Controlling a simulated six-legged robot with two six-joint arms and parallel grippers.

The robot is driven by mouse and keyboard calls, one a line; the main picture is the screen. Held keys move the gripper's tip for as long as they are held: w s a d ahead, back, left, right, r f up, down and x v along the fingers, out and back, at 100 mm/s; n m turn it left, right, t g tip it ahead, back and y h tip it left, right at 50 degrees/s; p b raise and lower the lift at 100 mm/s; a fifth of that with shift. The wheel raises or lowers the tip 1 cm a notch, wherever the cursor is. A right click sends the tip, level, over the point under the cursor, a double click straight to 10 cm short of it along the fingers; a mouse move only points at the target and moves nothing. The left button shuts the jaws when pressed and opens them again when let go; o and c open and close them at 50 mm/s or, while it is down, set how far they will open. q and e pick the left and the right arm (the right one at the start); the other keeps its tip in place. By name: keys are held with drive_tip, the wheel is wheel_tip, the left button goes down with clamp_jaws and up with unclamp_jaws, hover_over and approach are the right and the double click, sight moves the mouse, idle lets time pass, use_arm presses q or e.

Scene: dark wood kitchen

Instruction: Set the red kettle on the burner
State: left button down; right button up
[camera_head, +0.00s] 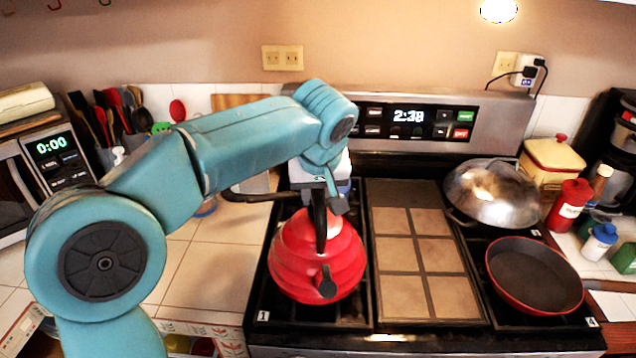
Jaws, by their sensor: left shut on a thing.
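The red kettle (300,268) is upright over the front left burner of the stove, by the grate marked 1. Its black spout end faces the front, and its black handle stands up over the lid. My left gripper (320,195) reaches down from above and is shut on the kettle's handle. The fingertips are partly hidden by the wrist. The kettle covers most of the burner (345,312) under it, and I cannot tell whether its base touches the grate. My right gripper is not in view.
A flat griddle (425,262) fills the stove's middle. A red pan (533,275) and a domed silver lid (493,193) occupy the right burners. A dark pan handle (262,197) sticks out behind the kettle. Tiled counter (205,262) lies open to the left.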

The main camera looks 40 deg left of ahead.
use_arm(q)
drive_tip(key=f, duration=0.3)
drive_tip(key=shift+d, duration=0.25)
drive_tip(key=shift+w+a+f, duration=0.1)
drive_tip(key=shift+a+f, duration=0.05)
drive_tip(key=shift+f, duration=0.2)
drive_tip(key=shift+r, duration=0.1)
drive_tip(key=shift+s, duration=0.2)
drive_tip(key=shift+f+b, duration=0.25)
drive_tip(key=shift+b, duration=0.1)
drive_tip(key=c, duration=0.8)
unclamp_jaws()
